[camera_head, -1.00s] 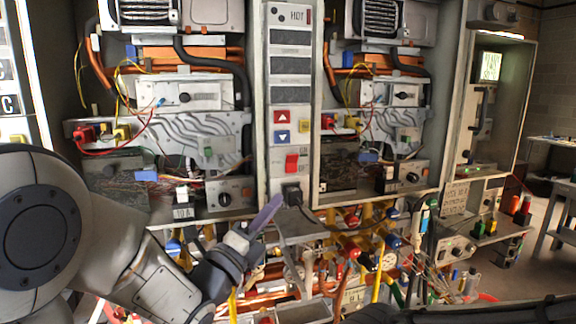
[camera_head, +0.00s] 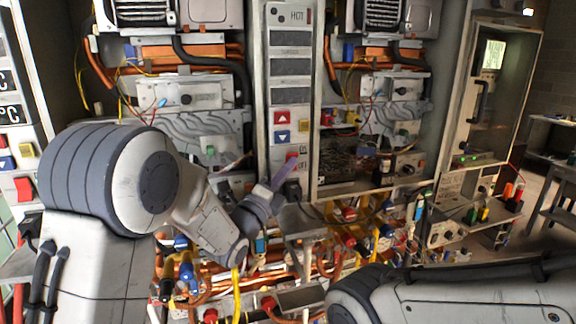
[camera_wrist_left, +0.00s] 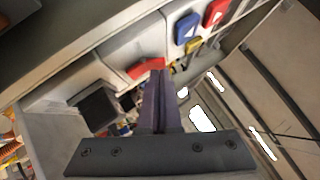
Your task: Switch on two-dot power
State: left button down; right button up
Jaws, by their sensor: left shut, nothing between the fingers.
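A red rocker switch (camera_head: 291,155) sits on the narrow grey control panel (camera_head: 262,100) marked HOT, below red and blue arrow buttons. I cannot make out a two-dot mark on this panel. My left gripper (camera_head: 291,163) is shut and empty; its purple fingers reach up to the switch and partly cover it. In the left wrist view, the fingertips (camera_wrist_left: 157,74) are at the red switch (camera_wrist_left: 147,68), touching or very close; I cannot tell which. The switch's position is unclear. My right arm shows at the lower right, its gripper out of view.
A black plug (camera_head: 292,189) sits just below the switch. Open heater cabinets with wires flank the panel. Cables and pipes (camera_head: 350,240) crowd the space below. Another red switch (camera_head: 24,187) is on a panel at the far left.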

pick_arm(q)
jog(key=shift+r, duration=0.15)
jog(key=shift+w+a+r+n+y, duration=0.1)
jog(key=shift+w+r+n+y, duration=0.1)
jog(key=shift+w+n+y, duration=0.3)
jog(key=shift+s, duration=0.25)
jog(key=s+a+b, duration=0.3)
jog(key=s+b, duration=0.4)
jog(key=s, duration=0.5)
jog(key=shift+s+a, duration=0.15)
jog(key=shift+s, duration=0.2)
